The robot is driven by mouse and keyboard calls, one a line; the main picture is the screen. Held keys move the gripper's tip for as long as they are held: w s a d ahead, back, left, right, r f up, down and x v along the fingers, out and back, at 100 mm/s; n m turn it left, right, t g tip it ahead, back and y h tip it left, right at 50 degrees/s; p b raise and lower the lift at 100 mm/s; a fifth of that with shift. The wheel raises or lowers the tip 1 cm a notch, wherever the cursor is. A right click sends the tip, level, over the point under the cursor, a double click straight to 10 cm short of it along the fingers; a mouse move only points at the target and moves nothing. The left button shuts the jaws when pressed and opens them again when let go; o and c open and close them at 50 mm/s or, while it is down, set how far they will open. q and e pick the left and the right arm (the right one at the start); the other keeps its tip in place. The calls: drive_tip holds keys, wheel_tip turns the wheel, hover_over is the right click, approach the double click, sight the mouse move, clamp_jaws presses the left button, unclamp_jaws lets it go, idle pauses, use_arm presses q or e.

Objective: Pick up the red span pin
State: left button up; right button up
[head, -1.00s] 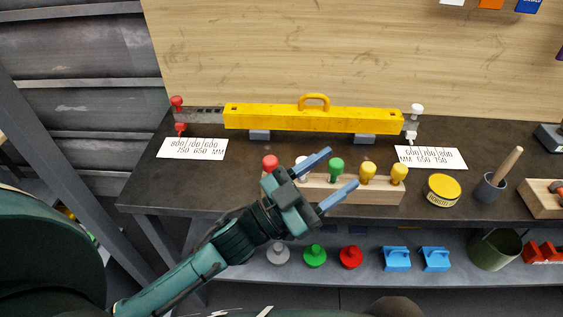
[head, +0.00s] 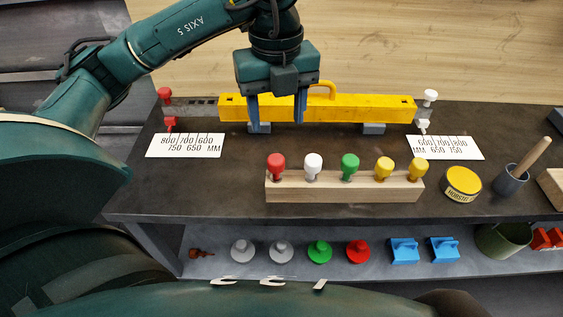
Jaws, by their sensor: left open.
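A red-headed pin (head: 277,163) stands upright at the left end of a wooden block (head: 345,188) on the bench. Another red knob (head: 165,94) shows at the left end of the yellow beam (head: 350,108), with a red piece below it. I cannot tell from looks alone which is the span pin. My left gripper (head: 276,119) is open and empty. Its two fingers point down in front of the yellow beam's left half, behind the block and apart from both red pins. My right gripper is out of view.
White, green and yellow pins share the block. A yellow tin (head: 462,184) and a grey mortar (head: 510,180) stand to the right. Two scale cards lie at the beam's ends. The lower shelf holds knobs, blue pieces (head: 404,250) and a small red part (head: 201,253).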

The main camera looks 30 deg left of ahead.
sight(276, 158)
use_arm(q)
wheel_tip(276, 158, down, 7)
drive_tip(key=shift+r+b, duration=0.1)
drive_tip(key=shift+b, duration=0.45)
drive_tip(key=shift+s+a+f, duration=0.1)
drive_tip(key=shift+a+f, duration=0.05)
drive_tip(key=shift+f, duration=2.9)
drive_tip(key=shift+c, duration=0.2)
drive_tip(key=c, duration=1)
